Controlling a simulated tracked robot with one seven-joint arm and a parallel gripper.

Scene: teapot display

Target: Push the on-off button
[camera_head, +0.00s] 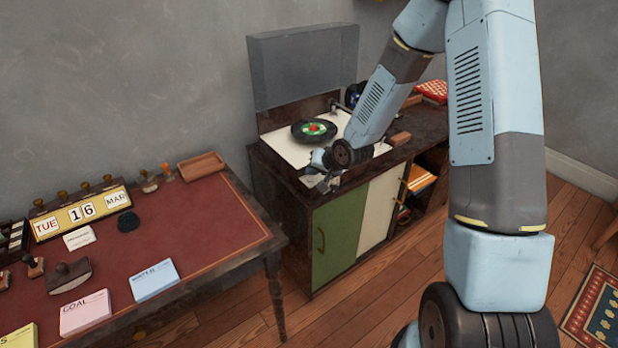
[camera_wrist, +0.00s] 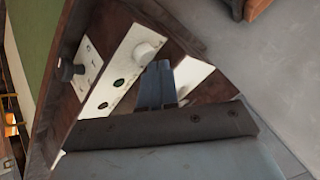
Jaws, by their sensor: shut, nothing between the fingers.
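A record player (camera_head: 285,160) with a raised clear lid and a dark record (camera_head: 313,130) sits on the cabinet. In the wrist view its pale control panel (camera_wrist: 127,66) shows a round white button or knob (camera_wrist: 145,50) and two small dark round parts, an upper one (camera_wrist: 118,82) and a lower one (camera_wrist: 102,105). A black knob (camera_wrist: 70,71) sticks out at the left. I cannot tell which is the on-off button. My gripper (camera_wrist: 157,70) is shut and empty, its tips just beside the panel. In the head view my gripper (camera_head: 318,181) is at the player's front corner.
The lid (camera_head: 303,65) stands behind the record. The cabinet's green door (camera_head: 338,236) is below. A red-topped desk (camera_head: 200,225) with a calendar (camera_head: 82,212) and stamps stands at the left. A red patterned box (camera_head: 434,91) lies at the cabinet's far right.

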